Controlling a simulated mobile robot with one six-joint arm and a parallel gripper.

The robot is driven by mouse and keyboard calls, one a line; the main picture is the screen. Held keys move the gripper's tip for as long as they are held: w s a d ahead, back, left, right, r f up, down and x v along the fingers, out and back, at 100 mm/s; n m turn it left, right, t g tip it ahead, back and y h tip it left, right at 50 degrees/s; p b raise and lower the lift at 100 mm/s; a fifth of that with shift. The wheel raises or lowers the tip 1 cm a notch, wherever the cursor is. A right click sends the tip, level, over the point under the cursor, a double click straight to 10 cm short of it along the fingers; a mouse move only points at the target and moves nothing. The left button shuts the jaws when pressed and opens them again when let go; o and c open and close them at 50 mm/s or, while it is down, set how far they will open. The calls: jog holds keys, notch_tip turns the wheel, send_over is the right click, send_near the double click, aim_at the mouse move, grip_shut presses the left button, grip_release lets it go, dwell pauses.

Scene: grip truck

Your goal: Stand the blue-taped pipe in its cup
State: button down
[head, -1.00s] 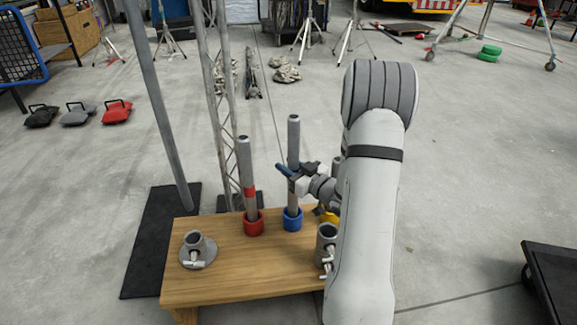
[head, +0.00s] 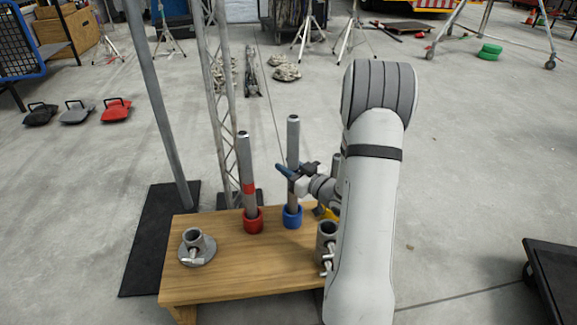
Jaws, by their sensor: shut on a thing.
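The blue-taped pipe (head: 293,135) is a grey tube standing upright, with its lower end at the blue cup (head: 292,217) on the wooden bench (head: 235,270). My gripper (head: 288,173) comes from the right and is shut on this pipe, a little above the cup. The tape is mostly hidden behind the fingers. The pipe's bottom appears inside the cup's rim; how deep it sits I cannot tell. A red-taped pipe (head: 246,160) stands, tilted slightly, in the red cup (head: 253,220) just to the left.
A grey flanged socket (head: 196,248) stands at the bench's left, and a grey clamp tube (head: 326,238) beside my arm. A yellow piece (head: 328,213) is partly hidden by my arm. A tall pole (head: 160,110) and a truss (head: 222,110) rise behind the bench.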

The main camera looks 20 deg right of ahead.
aim_at(289, 147)
jog(key=shift+f+b, duration=1.05)
jog(key=shift+f, duration=0.65)
jog(key=c, duration=1)
grip_release()
jog(key=shift+o, duration=0.2)
notch_tip(289, 147, up, 10)
jog(key=p, duration=0.5)
jog(key=shift+d, duration=0.1)
